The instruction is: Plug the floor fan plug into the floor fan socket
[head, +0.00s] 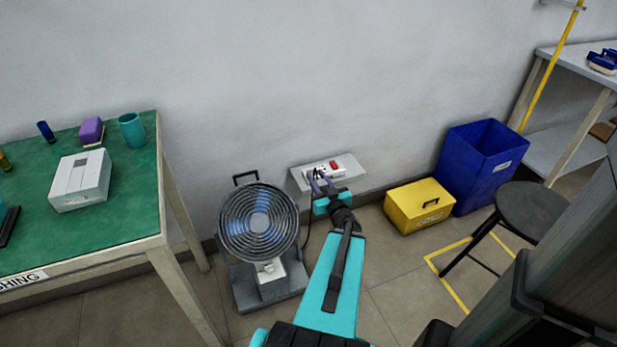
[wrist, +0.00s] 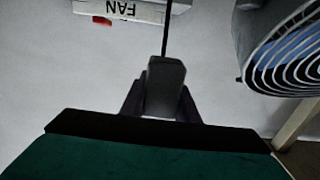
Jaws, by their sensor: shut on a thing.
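My gripper (head: 320,184) is shut on the floor fan plug, at the wall shelf in the head view. In the wrist view the grey plug (wrist: 165,84) sits between the dark fingers of my gripper (wrist: 162,104), with a dark cable running from it. The white socket strip (head: 325,170) with a red switch lies on the shelf, partly hidden by my gripper. In the wrist view the strip (wrist: 125,9) shows upside-down "FAN" lettering at the top edge. The plug appears apart from it there. The socket holes cannot be made out.
The floor fan (head: 258,222) stands left of the grey shelf (head: 353,172). A green-topped table (head: 115,210) is further left. A yellow box (head: 420,205), a blue bin (head: 480,165) and a black stool (head: 535,210) stand to the right.

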